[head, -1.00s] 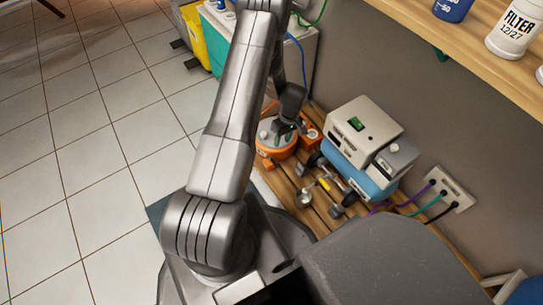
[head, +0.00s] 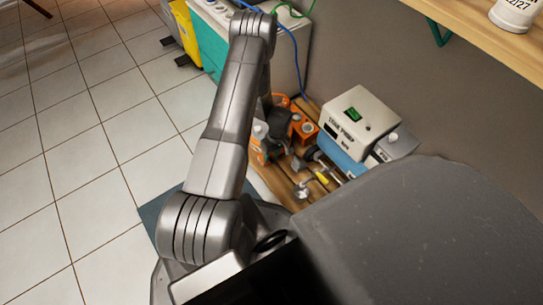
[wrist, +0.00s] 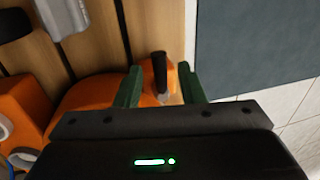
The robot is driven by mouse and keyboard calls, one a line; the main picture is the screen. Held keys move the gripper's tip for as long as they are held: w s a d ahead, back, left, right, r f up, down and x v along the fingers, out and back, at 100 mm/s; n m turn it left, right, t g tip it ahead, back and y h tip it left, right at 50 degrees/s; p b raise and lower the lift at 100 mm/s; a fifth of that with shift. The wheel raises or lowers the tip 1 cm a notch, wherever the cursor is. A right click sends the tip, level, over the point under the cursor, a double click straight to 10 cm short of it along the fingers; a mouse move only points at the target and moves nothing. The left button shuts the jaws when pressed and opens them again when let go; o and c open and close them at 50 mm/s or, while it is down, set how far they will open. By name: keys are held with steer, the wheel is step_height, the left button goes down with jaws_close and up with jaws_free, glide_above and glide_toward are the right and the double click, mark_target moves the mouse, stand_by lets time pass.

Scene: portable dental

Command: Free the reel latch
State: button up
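The orange reel (head: 257,154) sits on the wooden slats against the wall in the head view, partly hidden by my arm. In the wrist view its orange body (wrist: 95,92) fills the lower left and middle. A dark upright lever (wrist: 159,70), which looks like the latch, stands at the reel's right end. My gripper (wrist: 160,88) is open, with one green finger on each side of the lever. A gap shows on both sides, so the fingers do not appear to press on it. In the head view my gripper (head: 278,126) is a dark shape over the reel, its fingers unclear.
A boxy white and blue pump unit (head: 358,112) stands right of the reel. A yellow-handled part (head: 321,177) and metal fittings lie in front of it. A blue hose (head: 300,55) hangs behind. A shelf (head: 480,35) juts out at upper right. Tiled floor (head: 90,150) is clear at left.

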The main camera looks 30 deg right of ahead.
jaws_close()
stand_by(0.3)
steer(key=m+b, duration=0.1)
steer(key=a+m+b, duration=0.1)
steer(key=m, duration=0.1)
steer(key=shift+a+f+m+t, duration=0.1)
steer(key=shift+f+m+t, duration=0.05)
steer(key=shift+m+t, duration=0.15)
steer(key=m, duration=0.1)
steer(key=a+m+b, duration=0.1)
steer(key=m, duration=0.1)
steer(key=m+b, duration=0.1)
steer(key=shift+w+a+m+t, duration=0.15)
steer(key=shift+a+m+t, duration=0.15)
steer(key=shift+t, duration=0.1)
steer(key=shift+w+a+m+t+h+b, duration=0.15)
steer(key=shift+w+a+m+h, duration=0.25)
steer(key=shift+m, duration=1.25)
steer(key=shift+w+a+m+t+h+b, duration=0.1)
steer(key=shift+w+a+m+t+h, duration=0.25)
steer(key=shift+m, duration=1.25)
steer(key=shift+w+a+m+h+b, duration=0.2)
steer(key=shift+w+m, duration=0.35)
steer(key=shift+m, duration=1.1)
